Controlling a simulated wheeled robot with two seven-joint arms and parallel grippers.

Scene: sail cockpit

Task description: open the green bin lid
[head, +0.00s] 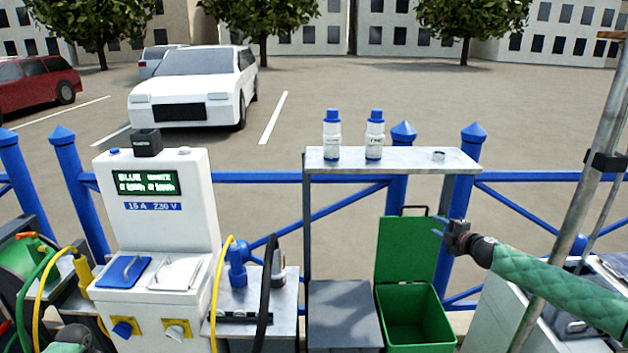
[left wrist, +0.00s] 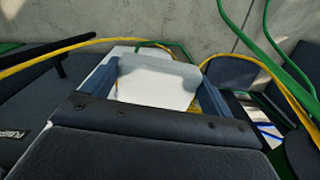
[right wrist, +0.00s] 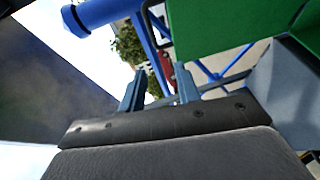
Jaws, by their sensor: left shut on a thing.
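The green bin (head: 447,326) stands under the right of the metal shelf, and its inside shows. Its green lid (head: 403,252) stands upright at the bin's back, with a black handle (head: 413,209) on its top edge. The lid also fills the upper right of the right wrist view (right wrist: 235,22). My right gripper (head: 440,231) is open and empty, close to the lid's upper right edge; I cannot tell if it touches. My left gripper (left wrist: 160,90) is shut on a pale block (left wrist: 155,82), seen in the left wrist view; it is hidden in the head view.
A grey-topped bin (head: 343,308) stands left of the green one. Two blue-capped bottles (head: 374,137) are on the shelf (head: 440,163) above. A white power post (head: 155,225) with cables is at left. A slanting metal pole (head: 575,215) stands at right, by my right arm.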

